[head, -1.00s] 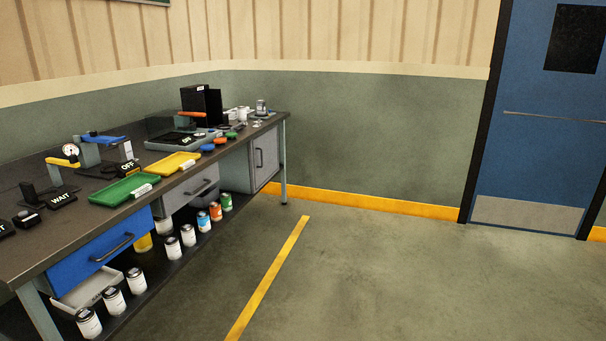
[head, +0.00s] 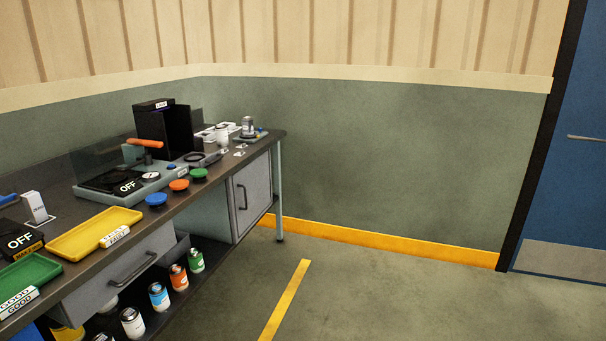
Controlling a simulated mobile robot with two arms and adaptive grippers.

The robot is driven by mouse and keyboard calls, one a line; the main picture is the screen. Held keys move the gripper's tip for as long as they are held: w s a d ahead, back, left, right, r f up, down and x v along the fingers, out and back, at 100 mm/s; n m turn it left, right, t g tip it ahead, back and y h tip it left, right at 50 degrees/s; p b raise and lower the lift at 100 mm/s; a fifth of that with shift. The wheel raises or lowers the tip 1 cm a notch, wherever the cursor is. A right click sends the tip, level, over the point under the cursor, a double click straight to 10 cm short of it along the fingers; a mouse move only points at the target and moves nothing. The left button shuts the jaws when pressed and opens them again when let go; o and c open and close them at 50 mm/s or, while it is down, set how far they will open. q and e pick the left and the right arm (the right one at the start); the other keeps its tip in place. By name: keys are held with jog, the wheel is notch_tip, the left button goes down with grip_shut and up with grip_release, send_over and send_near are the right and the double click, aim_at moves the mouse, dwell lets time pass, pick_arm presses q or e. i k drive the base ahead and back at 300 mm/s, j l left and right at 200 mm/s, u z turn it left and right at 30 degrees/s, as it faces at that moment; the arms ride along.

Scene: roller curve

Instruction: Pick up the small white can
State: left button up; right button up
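A small white can or jar (head: 222,136) stands upright near the far end of the workbench (head: 255,150). Beside it, to the right, is a grey can with a dark top (head: 248,127). More cans stand on the low shelf under the bench. One there is white with a dark lid (head: 132,322), next to a blue-banded can (head: 159,297), an orange one (head: 178,278) and a green one (head: 196,261). I cannot tell which white can the task names. Neither of my grippers is in view.
The bench top holds a yellow tray (head: 82,240), a green tray (head: 28,286), a press-like device (head: 150,180), a black box (head: 172,130) and coloured lids (head: 179,185). The floor (head: 380,300) right of the bench is clear. A blue door (head: 580,190) is at the right.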

aim_at(221, 131)
jog(key=i, duration=2.05)
